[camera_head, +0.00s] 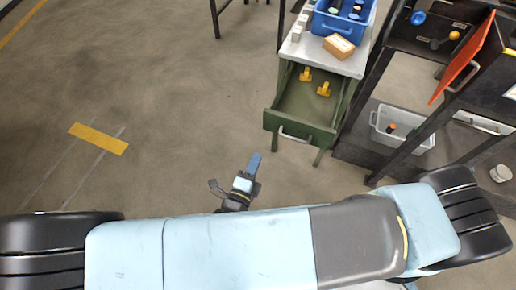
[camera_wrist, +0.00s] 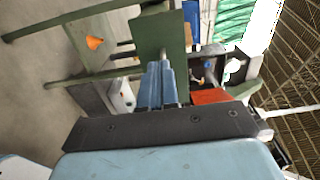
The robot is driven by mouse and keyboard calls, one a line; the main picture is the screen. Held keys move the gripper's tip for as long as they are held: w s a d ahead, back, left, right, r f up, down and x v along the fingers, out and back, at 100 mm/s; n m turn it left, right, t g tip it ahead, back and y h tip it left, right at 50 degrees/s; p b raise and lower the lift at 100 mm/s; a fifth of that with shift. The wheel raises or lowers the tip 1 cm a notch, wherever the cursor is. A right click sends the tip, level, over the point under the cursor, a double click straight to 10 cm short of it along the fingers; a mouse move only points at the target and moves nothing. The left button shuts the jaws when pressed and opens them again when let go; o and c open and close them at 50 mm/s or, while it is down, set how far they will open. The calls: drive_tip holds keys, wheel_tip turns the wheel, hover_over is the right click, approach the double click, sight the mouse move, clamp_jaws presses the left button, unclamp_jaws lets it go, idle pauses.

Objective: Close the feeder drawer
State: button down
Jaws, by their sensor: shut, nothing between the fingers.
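The feeder drawer (camera_head: 303,125) is a green open-topped drawer, pulled out of a green cabinet with a pale metal top (camera_head: 335,62). A light bar handle (camera_head: 295,137) is on its front. Two yellow pieces (camera_head: 323,89) show in or behind the drawer. My gripper (camera_head: 254,160) is to the left of and nearer than the drawer front, apart from it in the head view. In the wrist view its blue fingers (camera_wrist: 162,84) are together and empty, pointing toward a green panel (camera_wrist: 160,35).
A blue crate (camera_head: 343,24) and a cardboard box (camera_head: 339,46) stand on the cabinet top. To the right is a dark rack with an open orange door (camera_head: 466,58) and a grey bin (camera_head: 403,138) low down. The floor left of the drawer is clear.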

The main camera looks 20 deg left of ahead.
sight(273, 123)
drive_tip(key=w, duration=0.8)
drive_tip(key=w+d, duration=0.1)
drive_tip(key=w, duration=0.3)
drive_tip(key=shift+w, duration=0.4)
